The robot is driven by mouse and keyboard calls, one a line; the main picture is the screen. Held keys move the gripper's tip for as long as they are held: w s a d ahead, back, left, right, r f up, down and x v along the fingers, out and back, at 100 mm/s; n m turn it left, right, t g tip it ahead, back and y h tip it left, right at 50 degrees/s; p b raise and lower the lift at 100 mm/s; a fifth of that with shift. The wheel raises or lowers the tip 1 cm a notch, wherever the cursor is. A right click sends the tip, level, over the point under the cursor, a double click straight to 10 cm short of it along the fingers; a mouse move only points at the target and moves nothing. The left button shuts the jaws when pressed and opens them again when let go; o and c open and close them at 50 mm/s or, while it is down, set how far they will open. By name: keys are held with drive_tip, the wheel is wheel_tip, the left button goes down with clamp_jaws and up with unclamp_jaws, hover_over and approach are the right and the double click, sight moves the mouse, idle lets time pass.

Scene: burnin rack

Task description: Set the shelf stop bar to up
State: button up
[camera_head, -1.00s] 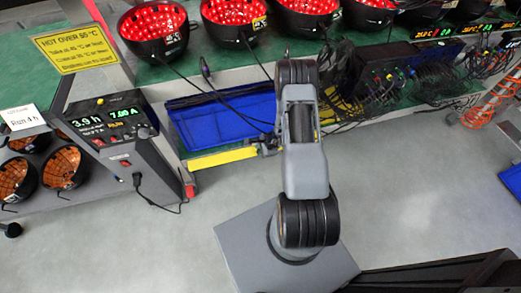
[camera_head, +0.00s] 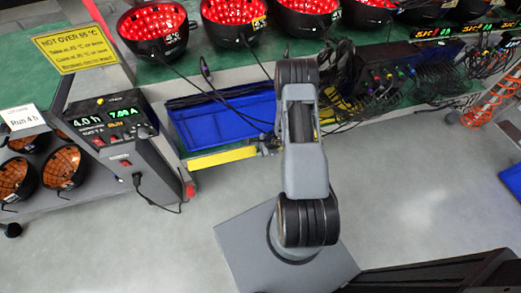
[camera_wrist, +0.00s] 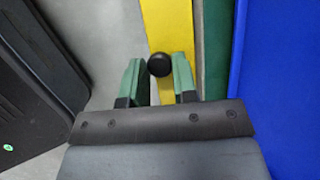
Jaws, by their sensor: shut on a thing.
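The yellow stop bar (camera_head: 222,157) lies nearly level along the lower front edge of the shelf, just in front of the blue bin (camera_head: 215,124). In the wrist view the bar (camera_wrist: 167,25) runs away from my gripper, with a round black knob (camera_wrist: 160,65) on it. My gripper (camera_wrist: 159,72) has its green fingers on either side of the knob and is shut on it. In the head view my arm hides most of the gripper and the knob end of the bar.
A control box (camera_head: 117,125) with lit displays stands left of the bar, its cable hanging near the bar's left end. Red-lit bowls (camera_head: 152,28) line the shelf above. Dark cables hang behind my arm. Grey floor in front is clear.

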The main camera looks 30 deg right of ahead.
drive_tip(key=shift+w+r, duration=0.15)
drive_tip(key=shift+w, duration=0.15)
drive_tip(key=o, duration=0.9)
drive_tip(key=shift+s, duration=0.15)
drive_tip(key=shift+o, duration=0.2)
drive_tip(key=p+v, duration=0.3)
drive_tip(key=v, duration=1)
drive_tip(key=shift+r, duration=0.3)
drive_tip(key=shift+d, duration=0.15)
